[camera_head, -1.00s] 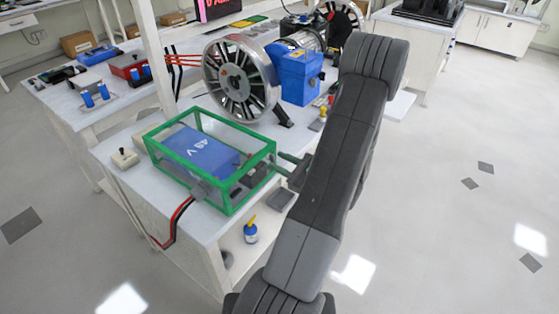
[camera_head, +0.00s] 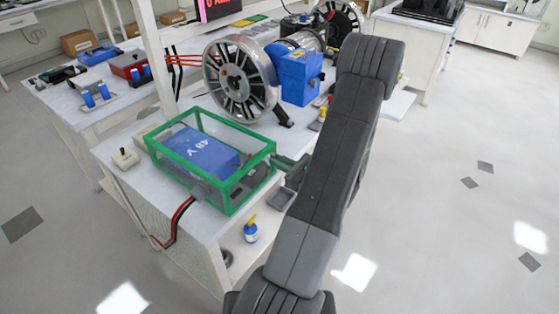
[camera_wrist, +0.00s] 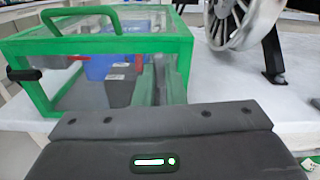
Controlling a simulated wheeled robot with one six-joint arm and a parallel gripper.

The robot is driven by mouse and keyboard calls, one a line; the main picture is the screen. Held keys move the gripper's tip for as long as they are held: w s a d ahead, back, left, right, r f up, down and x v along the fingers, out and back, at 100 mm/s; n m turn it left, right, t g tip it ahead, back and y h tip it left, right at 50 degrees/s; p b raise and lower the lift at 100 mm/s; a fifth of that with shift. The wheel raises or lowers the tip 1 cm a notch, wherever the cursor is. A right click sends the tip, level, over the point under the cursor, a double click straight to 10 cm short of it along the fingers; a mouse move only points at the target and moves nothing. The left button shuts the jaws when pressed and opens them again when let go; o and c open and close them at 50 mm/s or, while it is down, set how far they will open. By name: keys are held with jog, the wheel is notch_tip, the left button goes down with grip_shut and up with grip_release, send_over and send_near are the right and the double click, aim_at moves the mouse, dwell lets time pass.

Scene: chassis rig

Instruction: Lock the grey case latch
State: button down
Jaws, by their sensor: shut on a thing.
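The green-framed clear case (camera_head: 190,181) stands on the near bench with a blue 48 V block (camera_head: 201,152) inside. It also fills the upper left of the wrist view (camera_wrist: 30,47), with a black handle (camera_wrist: 24,74) on its left side. My gripper (camera_wrist: 160,68) is at the case's near right side, its greenish fingers close together beside the green corner post. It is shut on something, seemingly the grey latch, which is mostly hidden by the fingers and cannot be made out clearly. In the head view my arm covers most of the gripper.
A spoked wheel (camera_head: 239,78) and a blue motor box (camera_head: 299,77) stand behind the case. A small bottle (camera_head: 251,230) is on the lower shelf. Open floor lies to the right.

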jog(key=shift+m, duration=0.6)
jog(key=c, duration=1.5)
grip_release()
jog(key=b+v, duration=0.1)
jog(key=v, duration=1.2)
jog(key=shift+s+d, duration=0.25)
jog(key=shift+d, duration=0.1)
